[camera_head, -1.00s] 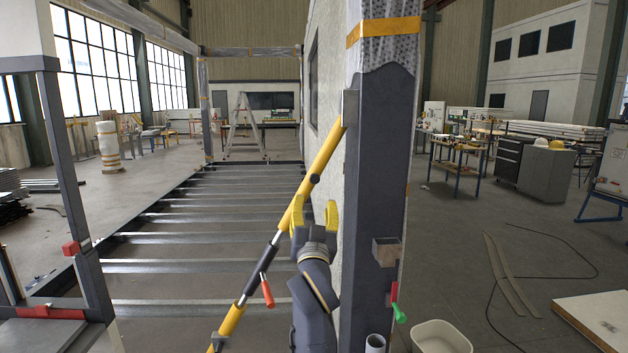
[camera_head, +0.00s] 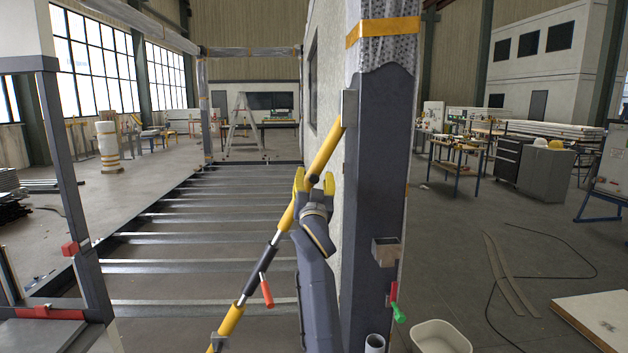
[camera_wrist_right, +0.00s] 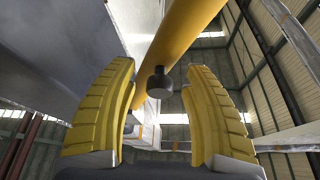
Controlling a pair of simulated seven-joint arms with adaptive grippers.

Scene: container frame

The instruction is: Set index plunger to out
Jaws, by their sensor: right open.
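The index plunger (camera_wrist_right: 160,84) shows in the right wrist view as a short black knob sticking out below a yellow tube (camera_wrist_right: 178,38). In the head view the yellow tube (camera_head: 324,150) is the upper part of a slanted brace on the dark post. My right gripper (camera_head: 314,177) is open, with yellow fingers around the tube in the head view. In the right wrist view my right gripper (camera_wrist_right: 160,68) has one finger on each side of the knob, with a gap on both sides. My left gripper is out of view.
The brace has a black sleeve with a red handle (camera_head: 266,291) lower down. The dark post (camera_head: 376,190) stands close to the right of my arm, with a small box (camera_head: 385,251) and a green-tipped lever (camera_head: 398,312). Floor beams (camera_head: 190,254) lie to the left.

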